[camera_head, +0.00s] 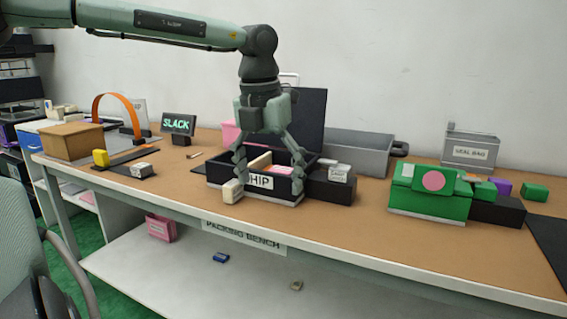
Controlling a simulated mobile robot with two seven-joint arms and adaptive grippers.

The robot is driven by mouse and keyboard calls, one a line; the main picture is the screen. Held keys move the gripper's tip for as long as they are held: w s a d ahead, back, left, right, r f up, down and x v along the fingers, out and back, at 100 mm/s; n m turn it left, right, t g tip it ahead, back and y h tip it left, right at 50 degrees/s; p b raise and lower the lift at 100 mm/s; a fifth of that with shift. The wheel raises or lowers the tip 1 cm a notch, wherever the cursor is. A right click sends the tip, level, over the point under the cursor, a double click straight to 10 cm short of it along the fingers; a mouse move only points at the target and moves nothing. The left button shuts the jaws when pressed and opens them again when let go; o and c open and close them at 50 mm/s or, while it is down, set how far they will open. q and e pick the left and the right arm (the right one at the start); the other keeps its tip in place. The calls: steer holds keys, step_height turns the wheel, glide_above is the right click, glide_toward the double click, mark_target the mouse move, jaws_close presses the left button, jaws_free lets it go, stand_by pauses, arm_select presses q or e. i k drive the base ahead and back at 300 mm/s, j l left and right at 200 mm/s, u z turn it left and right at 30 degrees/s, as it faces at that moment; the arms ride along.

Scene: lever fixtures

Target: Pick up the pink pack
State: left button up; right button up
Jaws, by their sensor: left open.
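My left gripper (268,170) comes down from above the bench, over the black box (228,186) with a "SHIP" label. Its two fingers are spread apart. Another pink item (231,133) stands behind the box, partly hidden by the gripper. A pink pack-like item (161,228) stands below the bench top at the left. I cannot tell which is the pink pack. My right gripper is not in view.
The box's black lid (304,115) stands up behind it. A green box (428,202) stands to the right. Bare bench top (372,205) lies between.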

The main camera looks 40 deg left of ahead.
mark_target(278, 169)
steer(key=i+j, duration=0.65)
steer(key=j, duration=0.2)
